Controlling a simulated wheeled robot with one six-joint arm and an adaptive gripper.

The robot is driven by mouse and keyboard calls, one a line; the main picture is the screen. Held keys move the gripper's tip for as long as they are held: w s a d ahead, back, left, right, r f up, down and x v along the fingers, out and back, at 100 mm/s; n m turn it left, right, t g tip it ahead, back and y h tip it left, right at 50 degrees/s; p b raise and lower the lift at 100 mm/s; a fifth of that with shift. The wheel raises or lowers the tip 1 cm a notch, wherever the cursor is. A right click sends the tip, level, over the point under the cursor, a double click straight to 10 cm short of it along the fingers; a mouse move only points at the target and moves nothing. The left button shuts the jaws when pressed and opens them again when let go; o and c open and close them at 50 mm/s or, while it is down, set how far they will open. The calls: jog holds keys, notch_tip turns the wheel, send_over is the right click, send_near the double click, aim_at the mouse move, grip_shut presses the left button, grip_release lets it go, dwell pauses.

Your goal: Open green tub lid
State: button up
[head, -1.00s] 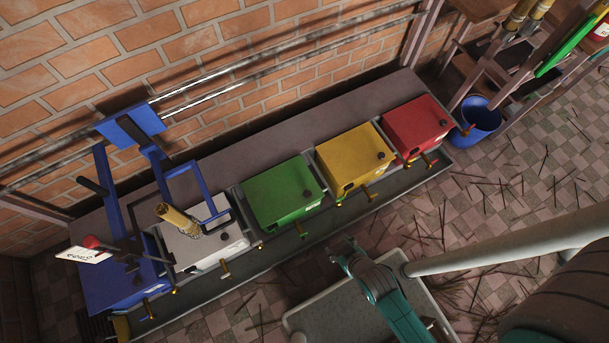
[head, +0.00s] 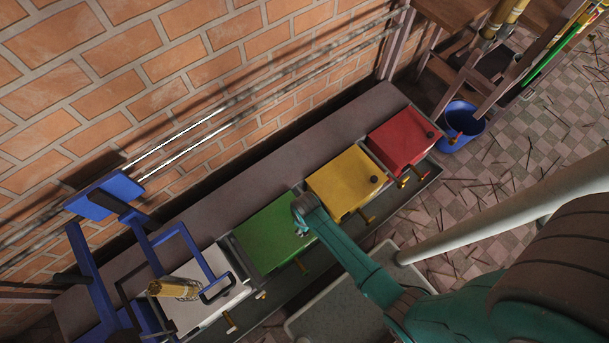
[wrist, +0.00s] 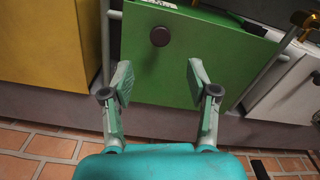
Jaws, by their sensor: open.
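The green tub (head: 265,238) stands in the row between the yellow and white tubs, with its lid shut. In the wrist view, the green lid (wrist: 205,60) fills the middle and bears a round dark knob (wrist: 159,36). My gripper (wrist: 161,83) is open and empty, with its two fingers apart over the lid. The knob lies above the fingertips in the picture, roughly in line with the gap between them. In the head view, my gripper (head: 302,231) is over the right part of the green tub, and my arm hides the knob there.
The yellow tub (head: 340,182) and red tub (head: 398,142) stand to the right. The white tub (head: 205,290) and a blue-framed extruder (head: 180,240) stand to the left. A brick wall (head: 190,90) runs behind. A blue bucket (head: 460,128) stands beyond the row.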

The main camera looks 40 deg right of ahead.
notch_tip(320, 180, down, 10)
jog(key=shift+r, duration=0.15)
dwell(0.3)
grip_shut()
